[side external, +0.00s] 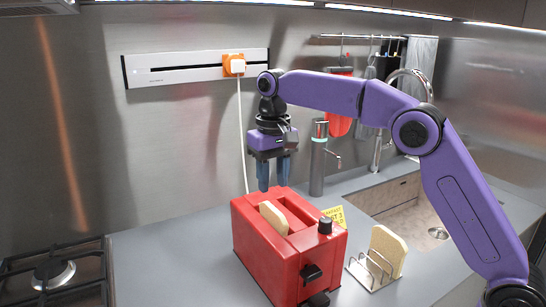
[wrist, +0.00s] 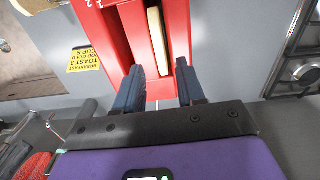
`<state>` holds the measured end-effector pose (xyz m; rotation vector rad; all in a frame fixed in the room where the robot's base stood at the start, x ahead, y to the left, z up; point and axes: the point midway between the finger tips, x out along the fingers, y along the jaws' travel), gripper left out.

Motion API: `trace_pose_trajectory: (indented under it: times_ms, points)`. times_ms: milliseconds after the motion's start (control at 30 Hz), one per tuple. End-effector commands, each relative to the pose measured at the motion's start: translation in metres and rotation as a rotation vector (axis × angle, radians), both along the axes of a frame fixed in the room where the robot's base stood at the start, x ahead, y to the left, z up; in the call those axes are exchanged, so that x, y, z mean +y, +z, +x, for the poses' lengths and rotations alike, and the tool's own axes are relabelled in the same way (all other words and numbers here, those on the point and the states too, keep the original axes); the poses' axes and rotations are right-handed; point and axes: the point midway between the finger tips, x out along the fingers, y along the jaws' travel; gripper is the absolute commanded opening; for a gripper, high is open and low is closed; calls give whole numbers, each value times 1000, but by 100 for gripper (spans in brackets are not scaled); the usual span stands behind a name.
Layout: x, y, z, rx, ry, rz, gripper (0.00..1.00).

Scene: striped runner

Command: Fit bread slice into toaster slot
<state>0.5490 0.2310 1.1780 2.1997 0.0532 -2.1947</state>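The red toaster (side external: 262,252) stands on the grey counter, with two long slots on top. One bread slice (side external: 273,218) stands in the left slot, its upper part sticking out; it also shows in the wrist view (wrist: 158,42). The other slot looks empty. A second bread slice (side external: 388,250) stands in a wire rack right of the toaster. My gripper (side external: 273,188) points down above the back end of the toaster. Its blue fingers are apart in the wrist view (wrist: 160,90), with nothing between them. The gripper does not appear to touch the bread.
The wire rack (side external: 366,272) is close to the toaster's right side. A hob (side external: 55,275) is at left, a sink (side external: 405,225) at right. Counter left of the toaster is clear.

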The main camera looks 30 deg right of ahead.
Motion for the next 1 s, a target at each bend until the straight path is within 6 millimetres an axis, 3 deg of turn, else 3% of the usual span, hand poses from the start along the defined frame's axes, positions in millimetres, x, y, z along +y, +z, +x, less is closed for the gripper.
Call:
trace_pose_trajectory:
  times_ms: [400, 1000]
  points:
    - [1, 41, 1, -1, 1, 0, 39]
    - [0, 52, -1, 1, 3, 0, 39]
